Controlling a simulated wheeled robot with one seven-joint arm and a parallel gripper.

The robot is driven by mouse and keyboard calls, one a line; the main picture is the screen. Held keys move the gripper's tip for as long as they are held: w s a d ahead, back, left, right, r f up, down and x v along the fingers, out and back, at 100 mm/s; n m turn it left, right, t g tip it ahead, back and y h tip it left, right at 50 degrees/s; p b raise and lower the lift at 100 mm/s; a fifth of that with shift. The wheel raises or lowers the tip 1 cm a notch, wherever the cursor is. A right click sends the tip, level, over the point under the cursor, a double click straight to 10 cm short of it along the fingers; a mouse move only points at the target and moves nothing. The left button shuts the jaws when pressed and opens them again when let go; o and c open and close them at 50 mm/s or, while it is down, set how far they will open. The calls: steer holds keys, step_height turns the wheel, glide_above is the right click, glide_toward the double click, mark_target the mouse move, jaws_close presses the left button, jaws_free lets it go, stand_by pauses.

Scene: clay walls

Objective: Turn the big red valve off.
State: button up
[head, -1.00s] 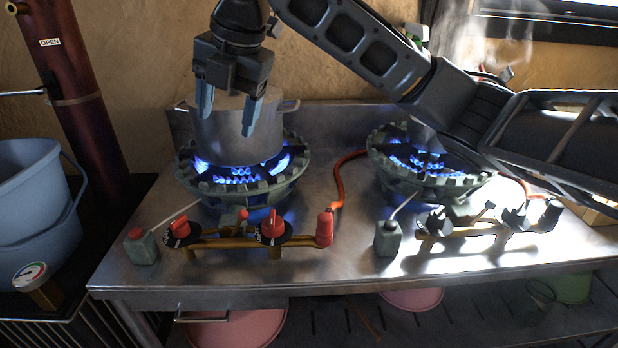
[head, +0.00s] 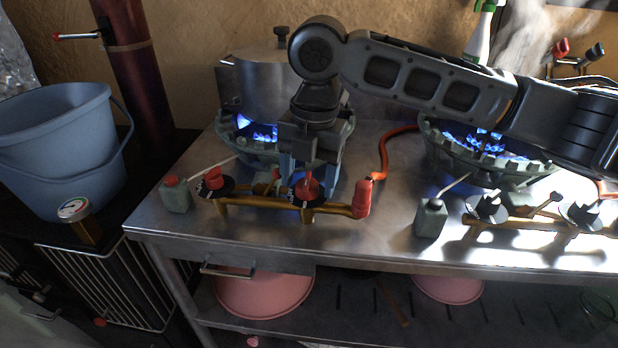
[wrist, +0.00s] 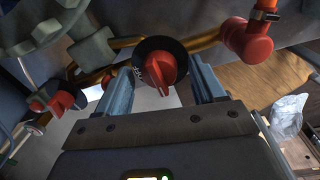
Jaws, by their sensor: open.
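The big red valve (head: 307,187) is a red knob on a black dial, on the brass pipe (head: 265,203) in front of the left burner (head: 240,150). In the wrist view the red valve (wrist: 160,72) lies between my fingers, its raised grip roughly upright in the picture. My gripper (head: 308,182) is open, with one finger on each side of the knob; I see gaps on both sides in the wrist view (wrist: 161,80). A similar red knob (head: 213,181) sits to the left on the same pipe. Blue flames (head: 262,132) show at the left burner.
A lidded metal pot (head: 265,85) stands on the left burner behind my gripper. A red pipe end (head: 362,195) and hose (head: 385,150) are close on the right. The right burner (head: 480,150) is lit too. A blue bucket (head: 65,140) stands left of the metal table (head: 270,240).

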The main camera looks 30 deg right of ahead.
steer(key=shift+f, duration=0.1)
steer(key=shift+c, duration=0.5)
steer(key=c, duration=1)
steer(key=shift+o, duration=0.2)
steer(key=shift+p, duration=0.35)
steer(key=m+p, duration=0.3)
steer(key=p, duration=0.1)
steer(key=shift+a+r+m, duration=0.1)
steer(key=shift+r+m, duration=0.15)
steer(key=shift+m, duration=0.15)
steer(key=m+p, duration=0.5)
steer(key=shift+h, duration=0.3)
steer(key=m+p, duration=0.5)
steer(key=p, duration=0.1)
steer(key=shift+s+a+m, duration=0.1)
steer(key=shift+m, duration=0.3)
steer(key=m+p, duration=0.3)
steer(key=shift+f+h, duration=0.2)
steer(key=shift+h, duration=0.1)
steer(key=shift+m+p, duration=0.3)
